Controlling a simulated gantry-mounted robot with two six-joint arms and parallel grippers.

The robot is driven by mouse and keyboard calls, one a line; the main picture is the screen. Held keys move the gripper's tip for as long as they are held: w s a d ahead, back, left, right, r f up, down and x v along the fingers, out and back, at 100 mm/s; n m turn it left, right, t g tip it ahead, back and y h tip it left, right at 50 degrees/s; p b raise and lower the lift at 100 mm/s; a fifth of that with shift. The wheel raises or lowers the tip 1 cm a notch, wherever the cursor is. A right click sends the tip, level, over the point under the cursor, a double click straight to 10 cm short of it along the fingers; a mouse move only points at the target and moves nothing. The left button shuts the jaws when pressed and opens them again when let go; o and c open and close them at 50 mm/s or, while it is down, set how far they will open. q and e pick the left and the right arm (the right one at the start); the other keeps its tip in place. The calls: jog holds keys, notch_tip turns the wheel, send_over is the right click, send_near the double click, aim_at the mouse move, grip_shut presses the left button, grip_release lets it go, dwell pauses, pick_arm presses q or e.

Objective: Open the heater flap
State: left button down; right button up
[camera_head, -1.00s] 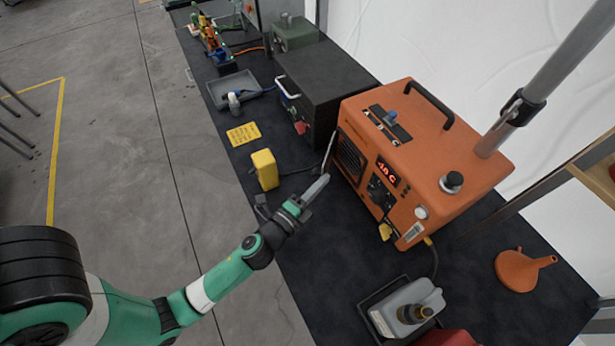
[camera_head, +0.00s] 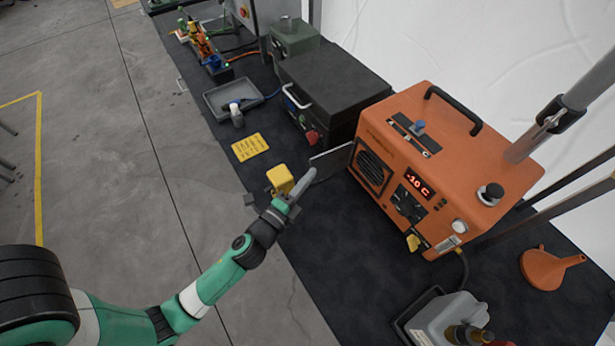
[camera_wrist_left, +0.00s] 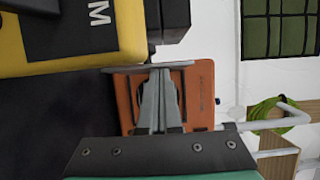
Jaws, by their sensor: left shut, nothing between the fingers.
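The orange heater (camera_head: 460,155) stands on the dark table with a round grille (camera_head: 373,170) on its front. Its flap, a thin grey plate (camera_head: 332,160), stands swung out from the left edge of the grille, leaving the grille uncovered. My left gripper (camera_head: 308,180) is shut and empty, its tips close to the flap's outer end; I cannot tell whether they touch. In the left wrist view the closed fingers (camera_wrist_left: 160,100) reach up to a thin grey edge, likely the flap (camera_wrist_left: 148,68), with the orange heater (camera_wrist_left: 200,95) behind. My right gripper is not in view.
A yellow block-shaped object (camera_head: 280,179) stands just left of my left gripper. A black box (camera_head: 330,90) with a handle is behind the flap. A jug in a tray (camera_head: 452,318) and an orange funnel (camera_head: 550,268) stand at the right front. The dark table is clear before the heater.

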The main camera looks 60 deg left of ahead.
pick_arm(q)
jog(key=shift+a, duration=0.15)
dwell(0.4)
jog(key=b+v, duration=0.4)
jog(key=v, duration=0.7)
jog(key=shift+s, duration=0.35)
